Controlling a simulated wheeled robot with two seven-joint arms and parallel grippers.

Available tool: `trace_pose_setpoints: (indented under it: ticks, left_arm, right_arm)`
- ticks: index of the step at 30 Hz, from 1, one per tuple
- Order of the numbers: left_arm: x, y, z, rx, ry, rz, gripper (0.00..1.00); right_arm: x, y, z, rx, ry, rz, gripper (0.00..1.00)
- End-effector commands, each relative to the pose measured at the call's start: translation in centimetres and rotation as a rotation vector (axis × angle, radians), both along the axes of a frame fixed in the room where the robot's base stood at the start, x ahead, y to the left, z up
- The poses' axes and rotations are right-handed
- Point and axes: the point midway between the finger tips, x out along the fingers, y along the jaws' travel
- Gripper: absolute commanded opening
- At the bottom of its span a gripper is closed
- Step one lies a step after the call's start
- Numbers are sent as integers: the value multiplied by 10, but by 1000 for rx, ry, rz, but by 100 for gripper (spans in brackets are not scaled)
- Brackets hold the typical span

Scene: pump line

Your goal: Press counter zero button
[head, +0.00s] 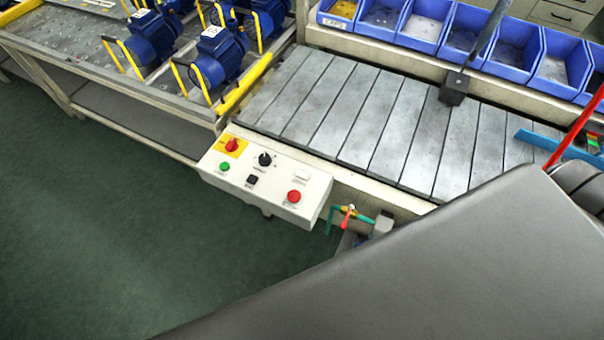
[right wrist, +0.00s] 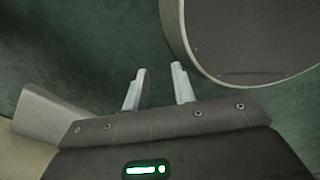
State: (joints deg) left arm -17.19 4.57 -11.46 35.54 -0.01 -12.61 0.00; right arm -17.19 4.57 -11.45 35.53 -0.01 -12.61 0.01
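A beige control box (head: 262,190) is fixed at the front edge of the slatted conveyor in the head view. Its sloped top carries a green button (head: 224,167), a black square button (head: 252,180), a black knob (head: 265,159), a red button (head: 294,196), a small white piece (head: 302,175) and a red switch (head: 232,145) on a yellow plate. The labels are too small to read, so I cannot tell which is the counter zero button. My right gripper (right wrist: 159,67) shows in the right wrist view, open and empty, with green floor behind. My left gripper is out of view.
The slatted conveyor (head: 350,115) runs behind the box. Blue pumps (head: 217,55) stand on a rack at upper left. Blue bins (head: 483,38) line the back. A teal pipe with a red handle (head: 347,217) is right of the box. Floor (head: 110,220) to its left is clear.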

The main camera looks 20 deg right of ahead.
Motion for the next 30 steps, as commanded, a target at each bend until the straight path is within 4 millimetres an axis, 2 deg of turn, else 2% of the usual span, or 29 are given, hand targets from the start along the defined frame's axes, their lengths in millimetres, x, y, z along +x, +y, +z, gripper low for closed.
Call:
trace_pose_setpoints:
  ticks: [1,6,30]
  left_arm:
    - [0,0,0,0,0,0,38]
    - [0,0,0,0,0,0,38]
    - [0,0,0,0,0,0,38]
  right_arm:
    - [0,0,0,0,0,0,19]
    - [0,0,0,0,0,0,0]
    - [0,0,0,0,0,0,0]
